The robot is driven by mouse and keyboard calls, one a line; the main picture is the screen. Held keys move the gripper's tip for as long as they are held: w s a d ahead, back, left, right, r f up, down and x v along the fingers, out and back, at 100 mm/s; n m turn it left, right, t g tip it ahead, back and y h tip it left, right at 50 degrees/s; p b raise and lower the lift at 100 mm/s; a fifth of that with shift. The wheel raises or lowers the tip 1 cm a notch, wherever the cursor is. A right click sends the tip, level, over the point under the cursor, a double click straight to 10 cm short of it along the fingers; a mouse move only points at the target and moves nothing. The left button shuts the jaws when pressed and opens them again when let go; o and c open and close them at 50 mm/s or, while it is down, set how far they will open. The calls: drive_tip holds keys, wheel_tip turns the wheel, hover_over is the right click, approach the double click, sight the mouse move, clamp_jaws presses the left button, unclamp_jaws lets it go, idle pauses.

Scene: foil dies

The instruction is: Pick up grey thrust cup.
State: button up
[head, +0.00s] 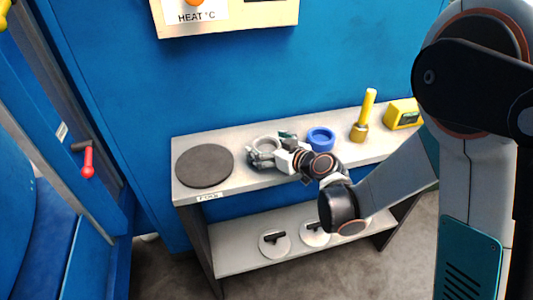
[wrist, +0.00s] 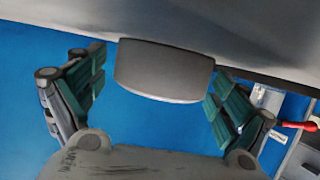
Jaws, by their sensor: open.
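The grey thrust cup (head: 265,140) is a light grey ring-like cup on the bench top, left of the blue ring in the head view. In the wrist view the grey cup (wrist: 165,72) shows as a short grey cylinder against the bench top, which fills the top of the picture. My gripper (head: 268,151) is at the cup from the front right. In the wrist view my gripper (wrist: 156,92) is open, with one green-padded finger on each side of the cup. Gaps show between the cup and both fingers. The cup's lower front is partly hidden in the head view.
A dark round disc (head: 204,166) lies left of the cup. A blue ring (head: 321,138) is close on the right, then a yellow-handled brass tool (head: 361,118) and a yellow box (head: 403,114). Handled discs (head: 274,242) lie on the lower shelf. A blue wall (head: 230,75) stands behind.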

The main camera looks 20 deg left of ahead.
drive_tip(key=shift+w+a, duration=0.1)
drive_tip(key=shift+a, duration=0.05)
drive_tip(key=c, duration=1.4)
drive_tip(key=shift+r, duration=0.1)
